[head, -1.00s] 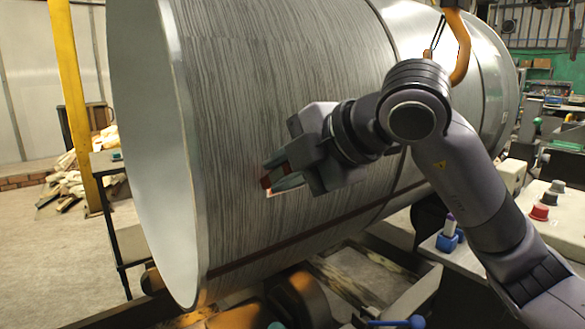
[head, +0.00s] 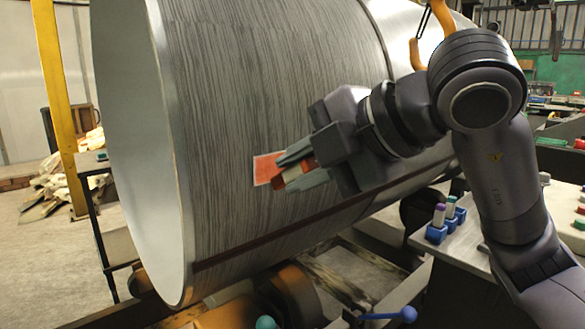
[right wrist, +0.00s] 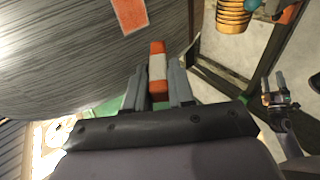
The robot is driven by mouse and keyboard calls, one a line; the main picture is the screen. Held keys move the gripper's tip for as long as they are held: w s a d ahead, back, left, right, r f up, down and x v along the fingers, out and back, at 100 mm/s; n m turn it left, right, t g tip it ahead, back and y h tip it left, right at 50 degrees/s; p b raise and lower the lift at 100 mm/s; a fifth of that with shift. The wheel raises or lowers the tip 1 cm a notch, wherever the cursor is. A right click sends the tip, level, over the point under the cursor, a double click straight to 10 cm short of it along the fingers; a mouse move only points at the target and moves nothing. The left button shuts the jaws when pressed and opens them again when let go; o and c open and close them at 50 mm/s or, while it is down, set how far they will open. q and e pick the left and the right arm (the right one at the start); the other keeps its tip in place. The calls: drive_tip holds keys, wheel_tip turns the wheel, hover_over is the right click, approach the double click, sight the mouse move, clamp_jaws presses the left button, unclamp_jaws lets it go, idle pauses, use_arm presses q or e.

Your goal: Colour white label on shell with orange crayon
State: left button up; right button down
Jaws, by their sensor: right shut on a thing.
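The label (head: 262,169) on the shell is orange-red over nearly all its face, with a thin pale edge. It also shows at the top of the right wrist view (right wrist: 130,12). The shell (head: 245,95) is a big grey streaked cylinder lying on its side. My right gripper (head: 297,172) is shut on the orange crayon (head: 293,174), which has a pale band and also shows in the right wrist view (right wrist: 158,60).
Blue holders (head: 437,234) with crayons stand on the bench at right. An orange roller (head: 292,295) and a blue-knobbed lever (head: 405,314) are below the shell. A yellow post (head: 57,95) stands at left.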

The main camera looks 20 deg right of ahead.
drive_tip(key=shift+s+d+b, duration=0.25)
drive_tip(key=shift+s, duration=0.45)
drive_tip(key=shift+s+d+b, duration=0.2)
drive_tip(key=shift+s+d, duration=0.05)
drive_tip(key=shift+s, duration=0.45)
